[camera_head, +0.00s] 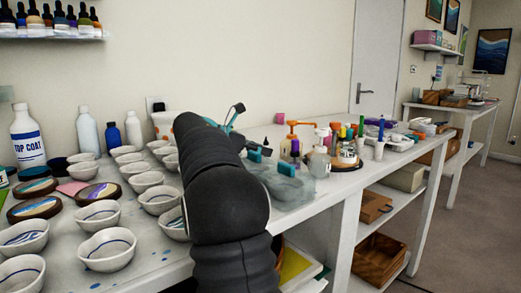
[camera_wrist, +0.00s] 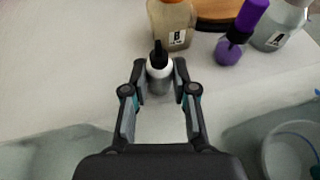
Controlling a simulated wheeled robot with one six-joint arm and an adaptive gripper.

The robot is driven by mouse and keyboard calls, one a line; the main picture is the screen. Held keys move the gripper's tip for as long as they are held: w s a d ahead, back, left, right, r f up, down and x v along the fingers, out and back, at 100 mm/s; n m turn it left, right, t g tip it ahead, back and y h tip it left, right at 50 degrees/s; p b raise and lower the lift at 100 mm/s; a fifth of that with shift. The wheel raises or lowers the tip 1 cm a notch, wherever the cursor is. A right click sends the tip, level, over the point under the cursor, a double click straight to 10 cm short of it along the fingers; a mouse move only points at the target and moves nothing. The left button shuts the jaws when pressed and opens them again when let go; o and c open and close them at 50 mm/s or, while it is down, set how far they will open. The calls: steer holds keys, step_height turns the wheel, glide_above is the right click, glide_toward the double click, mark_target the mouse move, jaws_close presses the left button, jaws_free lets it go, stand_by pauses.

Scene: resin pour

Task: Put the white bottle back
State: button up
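A small white bottle (camera_wrist: 159,78) with a black dropper cap is between my fingers in the wrist view. My gripper (camera_wrist: 160,75) appears closed on it, one finger against each side. In the head view my gripper (camera_head: 260,153) is over the table beyond my dark arm, and the pointed black cap (camera_head: 267,143) shows by its teal finger parts. The bottle's body is mostly hidden there. I cannot tell whether its base touches the table. Other white bottles stand at the left back: a large TOP COAT bottle (camera_head: 27,137) and two plain ones (camera_head: 87,131), (camera_head: 133,130).
Pump bottles (camera_head: 319,158) and a purple-capped bottle (camera_wrist: 233,42) stand close beyond my gripper. Several white bowls (camera_head: 108,249) crowd the table's left. Dropper bottles (camera_head: 86,22) line the upper left wall shelf (camera_head: 50,39). Bare tabletop (camera_wrist: 60,75) lies left of the held bottle.

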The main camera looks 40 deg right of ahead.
steer(key=o, duration=0.4)
steer(key=shift+w+a+r, duration=0.1)
steer(key=shift+a+r, duration=0.05)
steer(key=shift+r, duration=0.1)
steer(key=v, duration=1)
steer(key=shift+v, duration=0.8)
